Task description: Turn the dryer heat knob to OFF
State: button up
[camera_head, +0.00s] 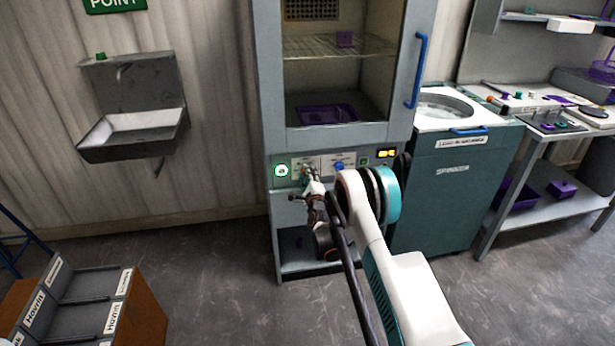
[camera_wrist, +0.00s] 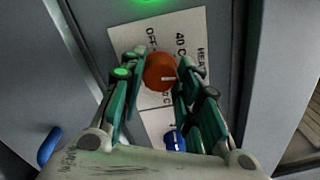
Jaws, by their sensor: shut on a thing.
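The dryer (camera_head: 264,90) is a tall grey cabinet with a glass door and a control panel below it. The heat knob (camera_wrist: 160,72) is round and orange-red, with a short white mark that points right in the wrist view. Around it the white label shows OFF, 40 C and a partly hidden C marking. My gripper (camera_wrist: 161,60) has one green finger on each side of the knob and is shut on it. In the head view my gripper (camera_head: 308,176) is at the panel's left part and mostly hides the knob.
A blue knob (camera_wrist: 174,141) sits beside the heat knob; it also shows in the head view (camera_head: 340,166). The spinner (camera_head: 450,190) stands right of the dryer.

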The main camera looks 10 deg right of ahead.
jog(key=shift+d+f+n+y, duration=0.1)
jog(key=shift+f+n+y, duration=0.05)
jog(key=shift+n, duration=4.95)
jog(key=shift+f+n+y, duration=0.15)
jog(key=shift+n, duration=4.95)
jog(key=o, duration=1.1)
jog(key=s, duration=0.7)
jog(key=shift+s+d, duration=0.15)
jog(key=shift+s, duration=0.15)
